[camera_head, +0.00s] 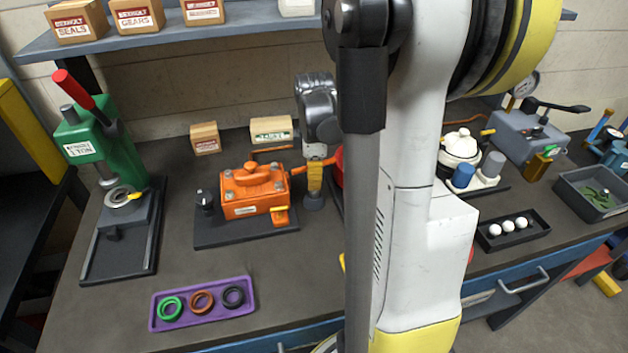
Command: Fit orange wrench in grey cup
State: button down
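The dark metallic end of my arm, with what looks like my gripper (315,150), shows left of my grey arm link, close to the orange pump-like unit (255,192). Its fingers are too small and partly covered to read. A small yellow piece (315,178) sits just below it, above a grey round base; I cannot tell whether the gripper touches it. An orange bar (318,164) crosses there, but I cannot confirm it is the orange wrench. A grey cylinder (493,165), possibly the grey cup, stands beside a blue cylinder (463,176) at right.
A green press (92,143) with a red lever stands at left. A purple tray (203,303) with rings lies in front. A black tray (513,232) with white balls and a grey bin (592,193) are at right. A shelf with boxes runs above. My arm hides the bench middle.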

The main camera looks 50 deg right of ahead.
jog(key=shift+f+b, duration=0.75)
jog(key=shift+f, duration=0.3)
jog(key=c, duration=1.5)
grip_release()
jog(key=shift+c, duration=0.2)
jog(key=shift+r, duration=0.1)
notch_tip(320, 180, up, 6)
jog(key=p, duration=0.4)
jog(key=shift+p, duration=0.4)
notch_tip(320, 180, up, 12)
